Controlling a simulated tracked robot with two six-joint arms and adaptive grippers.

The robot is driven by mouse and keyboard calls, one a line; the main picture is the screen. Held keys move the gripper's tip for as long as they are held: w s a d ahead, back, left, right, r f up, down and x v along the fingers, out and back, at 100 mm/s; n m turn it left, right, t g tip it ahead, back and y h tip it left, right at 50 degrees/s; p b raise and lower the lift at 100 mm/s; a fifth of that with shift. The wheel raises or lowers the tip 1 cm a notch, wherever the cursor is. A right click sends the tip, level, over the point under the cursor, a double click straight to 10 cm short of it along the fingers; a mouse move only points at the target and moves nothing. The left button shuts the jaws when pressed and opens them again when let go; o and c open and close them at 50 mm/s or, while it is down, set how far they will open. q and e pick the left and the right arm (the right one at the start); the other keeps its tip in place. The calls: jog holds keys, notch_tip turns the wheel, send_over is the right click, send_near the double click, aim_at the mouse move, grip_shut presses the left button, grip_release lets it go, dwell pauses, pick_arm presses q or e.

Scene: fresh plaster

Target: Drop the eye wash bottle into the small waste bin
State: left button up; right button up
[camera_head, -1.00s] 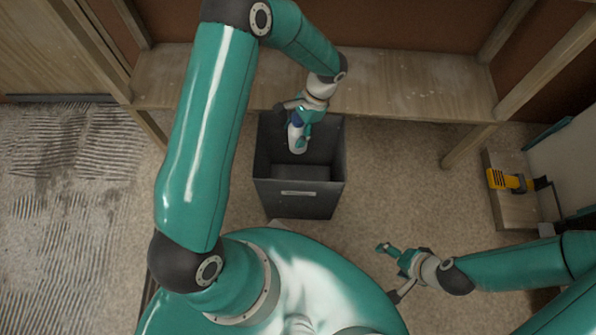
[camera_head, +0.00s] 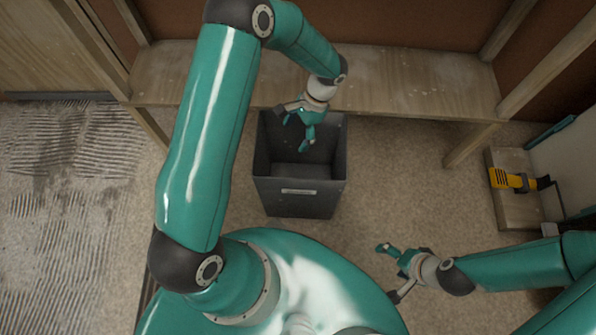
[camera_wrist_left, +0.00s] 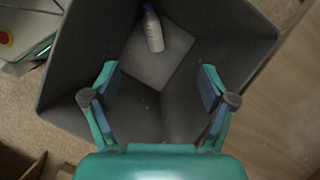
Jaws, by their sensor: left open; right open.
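The small waste bin (camera_head: 299,190) is a dark grey open box on the floor, with a pale label on its front. My left gripper (camera_head: 297,132) is open and empty over the bin's opening. In the left wrist view, my left gripper (camera_wrist_left: 160,95) has its fingers spread above the bin (camera_wrist_left: 245,40). The white eye wash bottle (camera_wrist_left: 153,30) lies inside the bin on its bottom, apart from the fingers. The bottle does not show in the head view. My right gripper (camera_head: 388,270) is open and empty, low at the lower right.
A wooden shelf (camera_head: 410,85) runs behind the bin, with a leg on each side. A yellow and black tool (camera_head: 512,180) lies on a wooden board at the right. The floor (camera_head: 400,190) right of the bin is clear.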

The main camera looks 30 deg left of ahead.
pick_arm(q)
jog(key=shift+r, duration=0.1)
jog(key=v, duration=1.1)
jog(key=shift+w+r, duration=0.25)
jog(key=shift+r, duration=0.1)
jog(key=shift+s, duration=0.1)
